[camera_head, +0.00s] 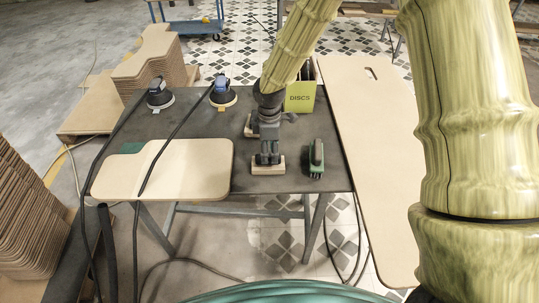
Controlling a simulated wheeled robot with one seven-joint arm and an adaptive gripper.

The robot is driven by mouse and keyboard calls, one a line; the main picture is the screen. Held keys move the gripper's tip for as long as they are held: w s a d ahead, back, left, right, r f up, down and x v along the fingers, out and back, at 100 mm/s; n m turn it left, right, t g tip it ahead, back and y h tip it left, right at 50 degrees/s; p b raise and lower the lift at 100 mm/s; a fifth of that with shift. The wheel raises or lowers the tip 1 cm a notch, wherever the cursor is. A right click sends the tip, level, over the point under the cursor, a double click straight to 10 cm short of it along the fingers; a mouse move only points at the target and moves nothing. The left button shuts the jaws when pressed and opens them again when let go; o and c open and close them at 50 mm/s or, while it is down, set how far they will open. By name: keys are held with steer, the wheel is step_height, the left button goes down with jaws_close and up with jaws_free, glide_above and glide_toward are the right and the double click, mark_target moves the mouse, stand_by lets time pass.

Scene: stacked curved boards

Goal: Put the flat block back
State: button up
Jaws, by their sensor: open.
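My gripper (267,158) points down over the dark worktable (210,122), near its front edge. Its fingers are open, right at a small flat tan block (268,169). The block lies on the table; the fingers hide part of its top, and I cannot tell whether they touch it. A second tan block (249,128) shows behind my gripper, partly hidden by it. A green block-like tool (316,158) with a dark top stands to the right of my gripper, apart from it.
A tan board (180,168) lies on the table at left, with a cable across it. Two sanders (159,95) (222,95) stand at the back. A green DISCS box (300,98) is behind my gripper. A large board (370,150) is at right, and stacked boards (27,215) at left.

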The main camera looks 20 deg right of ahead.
mark_target(269, 155)
step_height(269, 155, up, 10)
steer(key=b, duration=0.2)
stand_by(0.3)
